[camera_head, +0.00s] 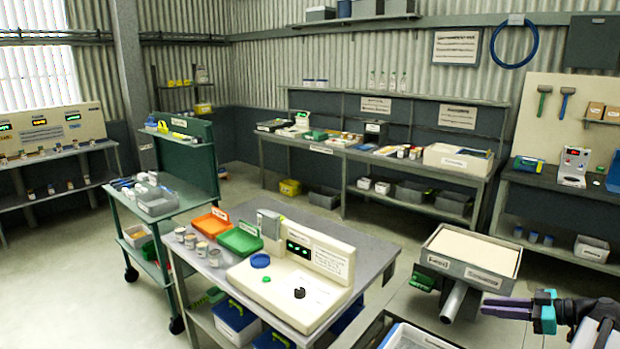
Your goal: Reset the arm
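My gripper (492,308) is at the lower right, held out in the air with its dark purple fingers pointing left. A teal part sits behind the fingers, and dark arm links run off the right edge. The gripper is in front of the sand-coloured tray (472,249) in the picture. I see no object clearly held, and the finger gap is too small to judge.
A grey table (368,242) holds a cream device (293,274), an orange tray (211,222), a green tray (239,241) and several cans. A green cart (160,204) stands to its left. Workbenches line the back wall. Open floor (80,270) lies at left.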

